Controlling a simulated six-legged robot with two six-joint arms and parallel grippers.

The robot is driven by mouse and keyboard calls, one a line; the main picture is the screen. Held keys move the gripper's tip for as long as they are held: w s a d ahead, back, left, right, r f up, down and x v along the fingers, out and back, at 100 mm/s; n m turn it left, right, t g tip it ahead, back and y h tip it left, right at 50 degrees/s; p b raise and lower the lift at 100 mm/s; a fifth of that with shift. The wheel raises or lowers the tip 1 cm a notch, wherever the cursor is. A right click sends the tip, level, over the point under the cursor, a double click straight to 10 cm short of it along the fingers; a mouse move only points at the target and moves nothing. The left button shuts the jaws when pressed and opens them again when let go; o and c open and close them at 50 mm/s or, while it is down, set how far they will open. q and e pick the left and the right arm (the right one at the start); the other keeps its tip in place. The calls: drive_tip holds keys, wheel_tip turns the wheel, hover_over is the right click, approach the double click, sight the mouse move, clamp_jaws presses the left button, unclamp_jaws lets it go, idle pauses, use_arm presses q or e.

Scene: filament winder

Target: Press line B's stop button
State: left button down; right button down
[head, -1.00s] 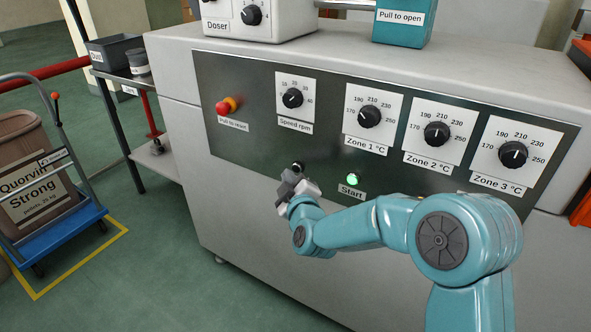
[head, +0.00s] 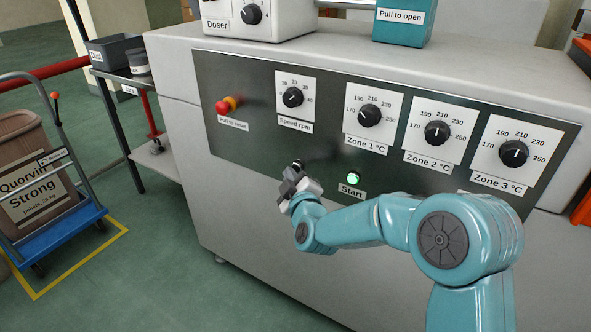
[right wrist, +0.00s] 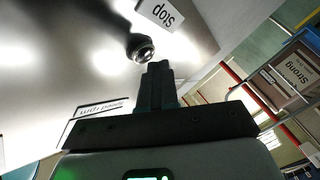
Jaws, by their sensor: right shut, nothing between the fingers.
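The stop button (right wrist: 143,48) shows in the right wrist view as a small dark round knob with a shiny face. It stands on the panel beside a white "Stop" label (right wrist: 160,13). My right gripper (right wrist: 157,68) is shut and empty, with its fingertips just short of the button or at it; I cannot tell whether they touch. In the head view my right gripper (head: 295,170) is at the panel's lower edge, left of the green Start button (head: 353,179), and covers the Stop label. No line B marking is readable. My left gripper is not in view.
A red emergency knob (head: 225,106), the Speed rpm dial (head: 292,97) and three zone dials, including Zone 1 (head: 369,115), sit on the dark panel above. A trolley (head: 70,240) with a pellet bin stands at the left. The floor between is clear.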

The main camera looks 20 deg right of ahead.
drive_tip(key=shift+w+d, duration=0.3)
drive_tip(key=shift+d, duration=0.05)
idle(1.0)
drive_tip(key=shift+a, duration=0.1)
drive_tip(key=shift+s+a, duration=0.55)
drive_tip(key=s+a, duration=0.1)
drive_tip(key=a, duration=0.1)
drive_tip(key=s+a, duration=0.2)
drive_tip(key=shift+b, duration=0.35)
idle(0.7)
